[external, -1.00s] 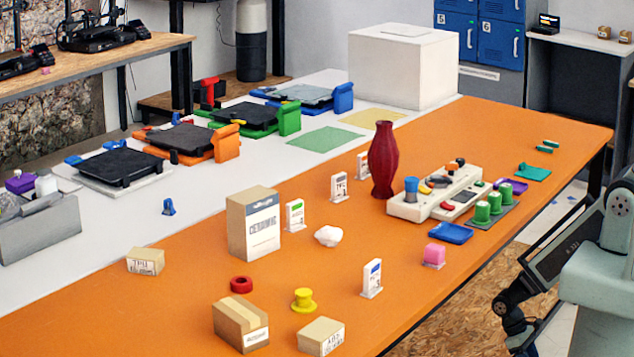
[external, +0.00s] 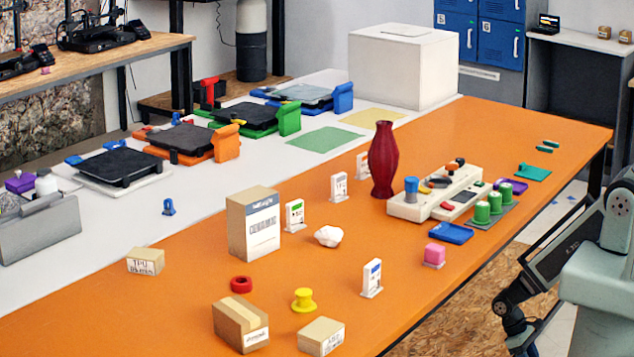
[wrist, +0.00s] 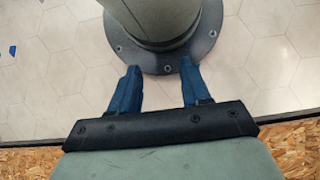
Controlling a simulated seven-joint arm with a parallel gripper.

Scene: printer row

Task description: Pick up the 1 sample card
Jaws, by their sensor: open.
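Several small white cards stand upright in holders on the orange table in the external view. One with a blue mark (external: 372,278) is near the front edge. One with a green mark (external: 295,214) stands beside a tall box. Two more stand further back, one left of the red vase (external: 339,187) and one partly behind it (external: 362,165). Their numbers are too small to read, so I cannot tell which is card 1. My gripper (wrist: 160,67) is open and empty in the wrist view, blue fingers apart above the floor by my own base, away from the cards.
A yellow spool (external: 303,299), red ring (external: 241,284) and small cartons (external: 241,325) occupy the front. The table's far right is mostly clear.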

